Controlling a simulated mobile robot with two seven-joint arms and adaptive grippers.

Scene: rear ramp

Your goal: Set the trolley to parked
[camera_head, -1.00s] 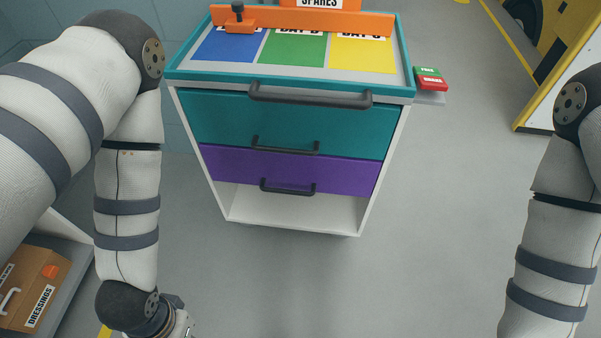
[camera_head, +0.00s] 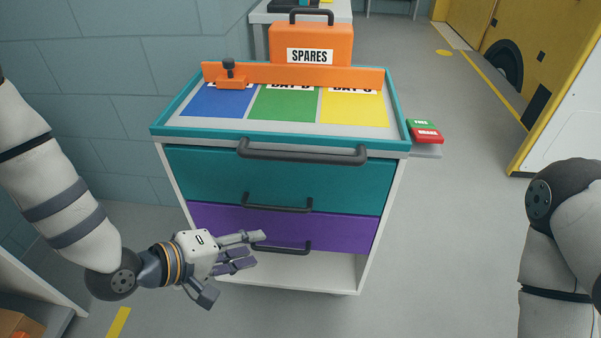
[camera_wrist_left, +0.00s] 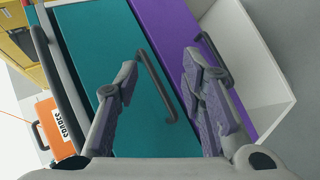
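The trolley (camera_head: 280,180) stands ahead of me, with a teal-rimmed top, a teal drawer, a purple drawer (camera_head: 340,225) and a white frame. A dark push bar (camera_head: 300,152) runs along its near top edge. A small green pad (camera_head: 421,125) and red pad (camera_head: 427,136) sit on a ledge at its right side; their small labels are hard to read. My left gripper (camera_head: 243,265) is open and empty before the purple drawer's handle; I cannot tell whether it touches. It also shows open in the left wrist view (camera_wrist_left: 160,75). My right gripper is out of view.
An orange SPARES case (camera_head: 310,45) stands behind the trolley's orange rail (camera_head: 300,73). A small orange block with a dark knob (camera_head: 230,78) is at the top's left. A tiled wall is left. Free floor lies right of the trolley, towards a yellow vehicle (camera_head: 515,60).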

